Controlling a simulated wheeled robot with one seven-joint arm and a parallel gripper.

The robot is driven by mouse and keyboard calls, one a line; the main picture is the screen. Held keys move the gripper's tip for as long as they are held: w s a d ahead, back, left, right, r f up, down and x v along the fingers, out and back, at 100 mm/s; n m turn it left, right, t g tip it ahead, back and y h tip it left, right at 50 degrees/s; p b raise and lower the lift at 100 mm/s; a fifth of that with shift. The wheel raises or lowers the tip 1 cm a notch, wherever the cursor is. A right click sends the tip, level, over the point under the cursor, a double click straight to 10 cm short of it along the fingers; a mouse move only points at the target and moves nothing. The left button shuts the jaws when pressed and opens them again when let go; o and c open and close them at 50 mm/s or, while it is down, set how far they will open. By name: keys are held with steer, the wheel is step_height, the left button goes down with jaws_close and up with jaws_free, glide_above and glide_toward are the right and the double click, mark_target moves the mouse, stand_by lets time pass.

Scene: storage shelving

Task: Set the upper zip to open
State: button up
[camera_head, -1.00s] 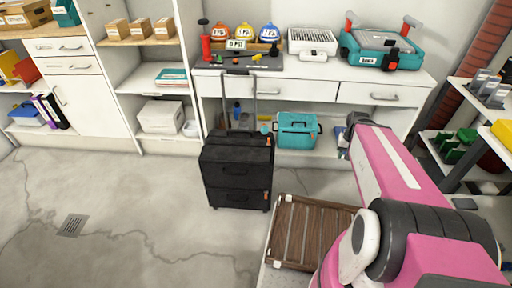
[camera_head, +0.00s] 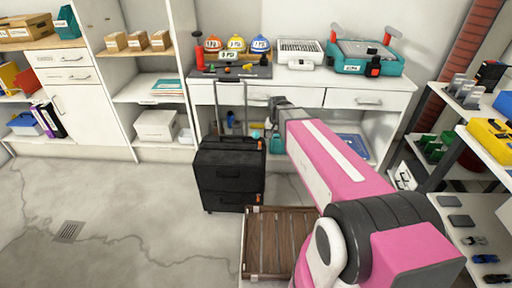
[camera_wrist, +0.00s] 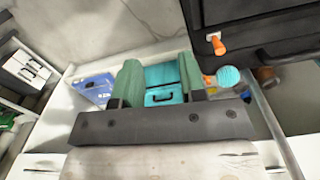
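The black suitcase (camera_head: 229,178) stands upright on the floor with its pull handle raised. An orange zip pull (camera_head: 261,145) shows at its upper right edge. In the wrist view, part of the suitcase (camera_wrist: 265,22) fills the upper right, with an orange pull (camera_wrist: 217,45) on it; I cannot tell which zip that is. My gripper (camera_wrist: 160,62) has its two green fingers apart with nothing between them. It is beside the suitcase, with the orange pull right of the fingers and apart from them. In the head view my arm hides the fingers.
The workbench (camera_head: 368,101) stands behind the suitcase, with a teal case (camera_wrist: 165,92) on its lower shelf. A brown slatted crate (camera_head: 279,243) lies in front to the right. A shelf rack (camera_head: 490,140) is on the right. The floor at left is clear.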

steer(key=r, duration=0.1)
glide_above(259, 148)
steer(key=shift+w+d+r+m, duration=0.1)
steer(key=shift+w+d+m, duration=0.1)
steer(key=shift+w+m, duration=0.15)
steer(key=shift+a, duration=0.1)
step_height(259, 148, down, 11)
steer(key=shift+s+r, duration=0.1)
jaws_close()
